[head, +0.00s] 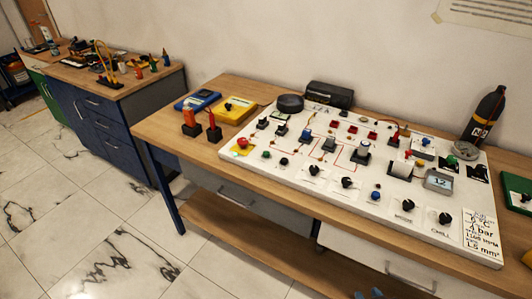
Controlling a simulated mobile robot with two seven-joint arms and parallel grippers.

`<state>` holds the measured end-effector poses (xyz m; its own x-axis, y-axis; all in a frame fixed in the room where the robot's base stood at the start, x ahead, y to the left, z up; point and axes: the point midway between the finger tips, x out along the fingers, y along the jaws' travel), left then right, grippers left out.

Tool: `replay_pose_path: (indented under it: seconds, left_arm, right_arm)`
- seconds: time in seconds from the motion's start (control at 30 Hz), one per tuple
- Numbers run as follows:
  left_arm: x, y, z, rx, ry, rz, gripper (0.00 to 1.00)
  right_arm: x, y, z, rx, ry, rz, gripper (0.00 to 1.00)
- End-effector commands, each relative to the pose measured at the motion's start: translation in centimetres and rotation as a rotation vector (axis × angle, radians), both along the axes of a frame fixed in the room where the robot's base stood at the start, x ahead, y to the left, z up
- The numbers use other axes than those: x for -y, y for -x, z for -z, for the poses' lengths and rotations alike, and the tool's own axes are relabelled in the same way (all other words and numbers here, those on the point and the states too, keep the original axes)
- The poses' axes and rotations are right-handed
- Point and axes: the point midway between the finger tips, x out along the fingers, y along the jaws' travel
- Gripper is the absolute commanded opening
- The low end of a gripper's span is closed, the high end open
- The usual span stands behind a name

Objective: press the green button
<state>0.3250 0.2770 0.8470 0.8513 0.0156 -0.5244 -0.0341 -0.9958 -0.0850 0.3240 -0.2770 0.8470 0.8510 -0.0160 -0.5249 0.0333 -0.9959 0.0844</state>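A white control panel (300,178) lies on the wooden bench, covered with several buttons, knobs and switches. A small green button (266,154) sits near its left front edge, right of a red button (242,143). A darker round button or knob (284,161) is beside it. Another green cap (452,160) shows near the panel's right end. My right gripper (368,294) shows only as two blue fingertips at the bottom edge, apart with nothing visible between them. It is below and in front of the bench, well away from the green button. My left gripper is out of view.
Yellow (233,110) and blue (197,100) devices lie left of the panel. A black bottle (482,118) and a dark cylinder (330,95) stand behind it. The bench's front edge (300,207) lies between my gripper and the panel. A blue cabinet (105,115) stands farther left.

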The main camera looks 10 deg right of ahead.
Motion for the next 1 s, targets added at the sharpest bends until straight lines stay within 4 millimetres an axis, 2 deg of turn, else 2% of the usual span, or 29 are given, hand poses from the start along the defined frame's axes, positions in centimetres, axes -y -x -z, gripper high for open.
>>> replay_pose_path:
  seconds: [0.03, 0.2, 1.0]
  left_arm:
    - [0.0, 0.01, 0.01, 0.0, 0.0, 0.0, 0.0]
    - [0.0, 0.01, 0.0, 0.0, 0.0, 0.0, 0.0]
    - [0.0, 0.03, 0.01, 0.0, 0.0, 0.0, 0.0]
  right_arm:
    - [0.0, -0.01, 0.0, 0.0, 0.0, 0.0, 0.26]
    - [0.01, -0.02, -0.01, 0.0, 0.0, 0.0, 0.0]
    - [0.02, -0.04, -0.03, 0.001, 0.001, -0.001, 0.0]
